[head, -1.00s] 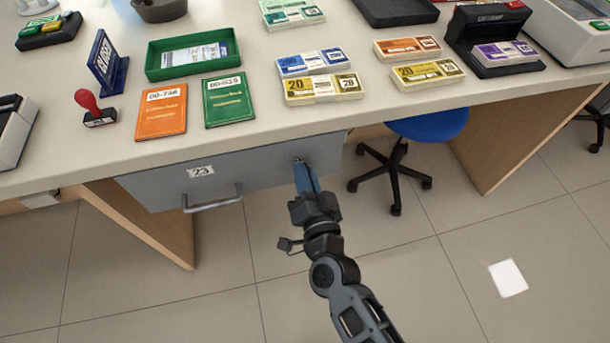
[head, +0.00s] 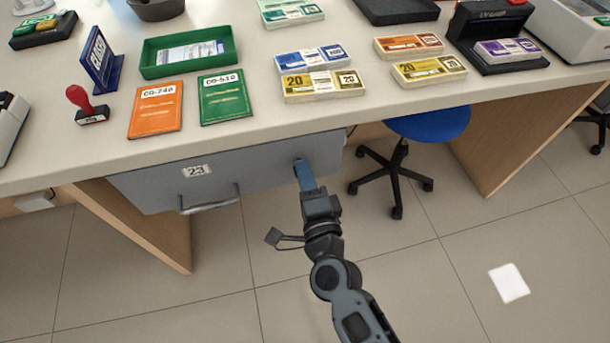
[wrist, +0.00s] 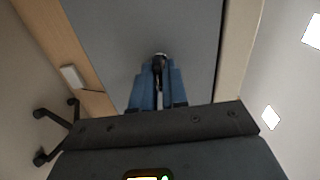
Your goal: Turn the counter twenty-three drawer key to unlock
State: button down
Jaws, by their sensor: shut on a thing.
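The grey drawer labelled 23 (head: 150,184) hangs under the counter and looks closed, with a bar handle (head: 209,203) on its front. My gripper (head: 300,168) is at the right part of the drawer front, its blue fingers pointing at the lock. In the wrist view, the fingers are shut on the small dark key (wrist: 158,80) at the lock (wrist: 160,58). The key is mostly hidden between the fingers, and its exact angle is hard to tell. The drawer face (wrist: 110,40) fills the upper middle of the wrist view.
On the counter (head: 260,115) are an orange booklet (head: 156,110), a green booklet (head: 225,97), a red-handled stamp (head: 84,103), a green tray (head: 150,70) and banknote bundles (head: 322,86). A blue swivel chair (head: 430,125) stands right of the drawer.

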jog(key=shift+m, duration=0.3)
jog(key=c, duration=1.2)
grip_release()
jog(key=shift+c, duration=0.2)
jog(key=v, duration=0.8)
jog(key=shift+b, duration=0.45)
jog(key=shift+w, duration=0.1)
